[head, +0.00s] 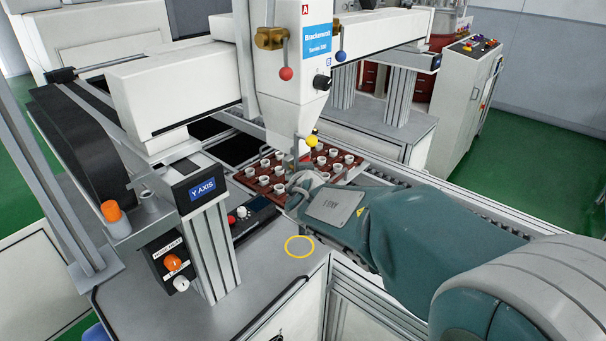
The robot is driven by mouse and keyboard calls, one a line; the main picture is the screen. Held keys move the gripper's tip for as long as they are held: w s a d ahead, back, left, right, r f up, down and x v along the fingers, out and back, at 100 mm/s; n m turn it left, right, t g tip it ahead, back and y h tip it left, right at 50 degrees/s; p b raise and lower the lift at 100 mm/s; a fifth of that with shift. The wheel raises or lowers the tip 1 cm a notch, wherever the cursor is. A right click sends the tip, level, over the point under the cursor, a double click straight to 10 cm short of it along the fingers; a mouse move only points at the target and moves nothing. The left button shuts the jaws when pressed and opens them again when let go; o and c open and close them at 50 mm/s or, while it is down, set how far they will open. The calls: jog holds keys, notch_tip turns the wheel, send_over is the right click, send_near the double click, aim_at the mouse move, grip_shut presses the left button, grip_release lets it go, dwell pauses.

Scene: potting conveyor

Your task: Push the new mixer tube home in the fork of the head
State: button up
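The white dispensing head (292,60) hangs from the gantry and tapers down over the tray. A lever with a yellow ball (312,141) sticks out at its lower end. The fork and the mixer tube are too small and too covered here to tell apart, so I cannot see how the tube sits. My arm reaches in from the right, and my gripper (297,182) is just below the head's lower end, close to the tray. Its fingers are mostly hidden, and I cannot tell whether they are open or hold anything.
A red-brown tray (349,176) with several white cups lies on the conveyor under the head. Levers with a red ball (286,73) and a blue ball (340,56) stick out above. The Y-axis post (208,245) stands left. A yellow ring (299,246) marks clear grey tabletop.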

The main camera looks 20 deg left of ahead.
jog(key=v, duration=1.2)
jog(key=shift+a, duration=0.15)
